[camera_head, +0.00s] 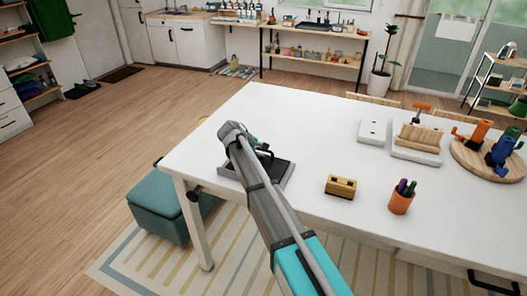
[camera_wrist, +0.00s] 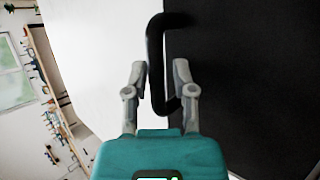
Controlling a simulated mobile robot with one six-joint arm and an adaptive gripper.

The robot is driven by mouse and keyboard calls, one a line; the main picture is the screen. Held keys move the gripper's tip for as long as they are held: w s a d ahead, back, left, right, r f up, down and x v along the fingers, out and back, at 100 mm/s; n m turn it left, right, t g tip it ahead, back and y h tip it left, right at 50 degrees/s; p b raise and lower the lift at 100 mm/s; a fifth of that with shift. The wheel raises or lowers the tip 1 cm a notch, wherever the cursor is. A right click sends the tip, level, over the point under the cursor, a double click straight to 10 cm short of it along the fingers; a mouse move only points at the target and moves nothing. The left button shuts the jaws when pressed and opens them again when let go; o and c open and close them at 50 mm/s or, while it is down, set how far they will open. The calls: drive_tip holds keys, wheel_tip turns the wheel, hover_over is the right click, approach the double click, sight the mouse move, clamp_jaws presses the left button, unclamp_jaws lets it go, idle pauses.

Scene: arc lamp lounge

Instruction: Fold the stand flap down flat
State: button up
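A dark flat stand (camera_head: 285,172) lies near the left end of the white table (camera_head: 300,112), partly hidden behind my arm. In the wrist view a broad black panel (camera_wrist: 245,85), which looks like the stand flap, fills the right side. A black bent handle (camera_wrist: 154,60) joins its left edge. My gripper (camera_wrist: 159,68) is open, with one finger on each side of the handle bar. There are visible gaps, and I cannot tell whether either finger touches it. In the head view my arm hides the fingertips, and the flap's tilt is unclear.
A yellow-brown block (camera_head: 341,187) and an orange pen cup (camera_head: 401,198) stand right of the stand. A white switch box (camera_head: 374,130), a wooden rack (camera_head: 419,137) and a round board (camera_head: 488,160) with colored cups are farther right. A teal ottoman (camera_head: 167,208) is by the left table leg.

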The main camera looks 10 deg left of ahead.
drive_tip(key=w+r+p+v, duration=0.1)
drive_tip(key=p+v, duration=1)
drive_tip(key=v, duration=0.4)
drive_tip(key=shift+r+p, duration=0.2)
drive_tip(key=shift+p, duration=0.1)
idle(1.4)
drive_tip(key=shift+d, duration=0.15)
idle(0.5)
drive_tip(key=s+d+f+m+g+y, duration=0.1)
drive_tip(key=s+d+f+m+g, duration=0.2)
drive_tip(key=d, duration=1)
drive_tip(key=s+d+f+m+g+y, duration=0.1)
drive_tip(key=s+d+m, duration=0.4)
drive_tip(key=d, duration=0.7)
drive_tip(key=s+d+f+m+g+y, duration=0.1)
drive_tip(key=s+d+m+y, duration=0.3)
drive_tip(key=s+d, duration=1)
drive_tip(key=shift+s+f+m+g+y, duration=0.2)
drive_tip(key=shift+s+m+g+y, duration=0.1)
drive_tip(key=shift+s+m+g, duration=0.45)
